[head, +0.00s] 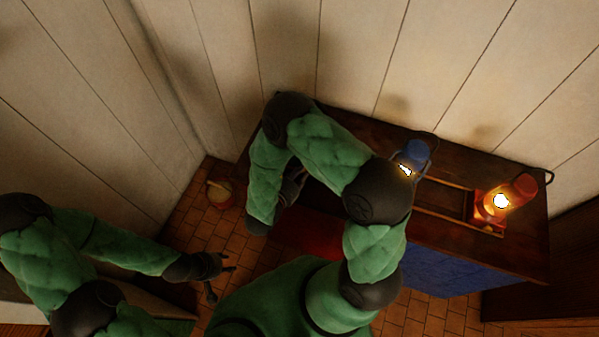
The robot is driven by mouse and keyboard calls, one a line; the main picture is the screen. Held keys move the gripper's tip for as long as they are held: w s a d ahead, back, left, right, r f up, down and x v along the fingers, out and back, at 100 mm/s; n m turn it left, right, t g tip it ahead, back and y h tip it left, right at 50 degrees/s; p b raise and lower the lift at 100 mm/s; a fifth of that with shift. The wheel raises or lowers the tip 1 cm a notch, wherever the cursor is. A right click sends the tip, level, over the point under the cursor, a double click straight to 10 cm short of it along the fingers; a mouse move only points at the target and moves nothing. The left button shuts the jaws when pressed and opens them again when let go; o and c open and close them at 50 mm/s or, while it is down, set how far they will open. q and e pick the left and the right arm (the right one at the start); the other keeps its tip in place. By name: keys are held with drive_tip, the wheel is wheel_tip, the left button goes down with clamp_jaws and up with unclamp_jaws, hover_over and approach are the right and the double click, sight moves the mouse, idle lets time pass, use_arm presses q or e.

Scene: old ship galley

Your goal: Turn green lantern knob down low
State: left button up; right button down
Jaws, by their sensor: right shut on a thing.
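No green lantern or knob shows in the head view; the green shapes are my own padded arms. My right arm bends over the left part of the dark wooden counter (455,225) and covers much of it. My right gripper (292,184) shows only as a dark part beside my forearm, low at the counter's left end. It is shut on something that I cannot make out. My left gripper (222,277) is open and empty, above the tiled floor at lower left, well away from the counter.
A blue lantern (417,152) and a red lantern (511,197), both lit, stand on the counter to the right of my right arm. A thin wooden rail (455,216) runs by them. A small pail (219,192) stands on the floor near the corner. Plank walls close the back.

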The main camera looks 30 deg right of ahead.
drive_tip(key=c, duration=1.3)
unclamp_jaws()
drive_tip(key=shift+a, duration=0.1)
drive_tip(key=shift+v, duration=5.95)
